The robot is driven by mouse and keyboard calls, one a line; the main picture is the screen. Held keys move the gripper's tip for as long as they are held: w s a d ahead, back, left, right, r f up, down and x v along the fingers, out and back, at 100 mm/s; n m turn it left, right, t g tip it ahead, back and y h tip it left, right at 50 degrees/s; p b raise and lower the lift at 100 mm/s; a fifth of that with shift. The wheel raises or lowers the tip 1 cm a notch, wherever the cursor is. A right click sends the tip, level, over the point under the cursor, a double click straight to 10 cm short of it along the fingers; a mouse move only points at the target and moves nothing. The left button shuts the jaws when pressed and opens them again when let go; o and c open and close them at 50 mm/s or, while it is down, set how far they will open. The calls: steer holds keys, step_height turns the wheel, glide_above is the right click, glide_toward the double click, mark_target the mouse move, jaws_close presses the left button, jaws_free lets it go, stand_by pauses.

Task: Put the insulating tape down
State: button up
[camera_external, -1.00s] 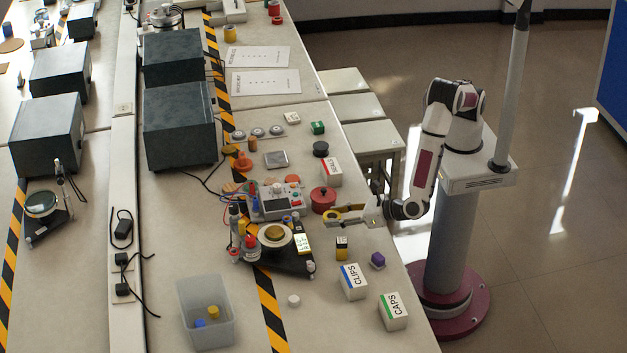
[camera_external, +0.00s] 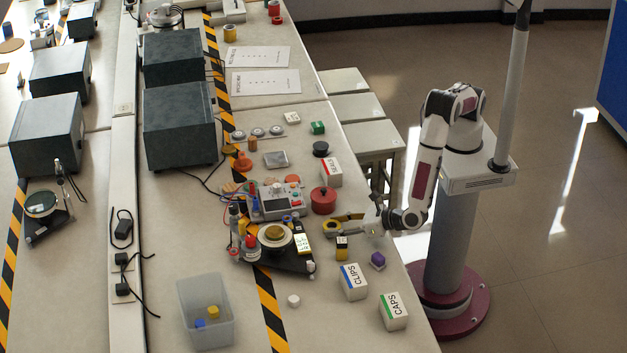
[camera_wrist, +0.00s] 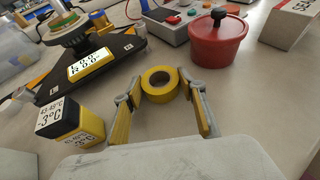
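The insulating tape is a yellow roll with a dark rim in its open centre, in the middle of the wrist view (camera_wrist: 160,85). It appears to lie flat on the bench, and it also shows in the external view (camera_external: 331,228). My gripper (camera_wrist: 164,92) is open, its two yellow-padded fingers on either side of the roll's near edge. A gap shows at the right finger; the left fingertip is very close to the roll, and I cannot tell whether it touches. In the external view my gripper (camera_external: 343,225) is low over the bench's right side.
A red lidded pot (camera_wrist: 211,42) stands behind and right of the roll. A yellow-black cube (camera_wrist: 72,120) and a black triangular base (camera_wrist: 90,65) are at left. CLIPS (camera_external: 353,282) and CAPS (camera_external: 393,311) boxes and a purple piece (camera_external: 377,260) stand nearer the front.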

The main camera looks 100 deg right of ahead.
steer(key=shift+o, duration=0.8)
steer(key=shift+r, duration=0.15)
steer(key=shift+r, duration=0.1)
steer(key=v, duration=1.2)
steer(key=shift+w, duration=0.1)
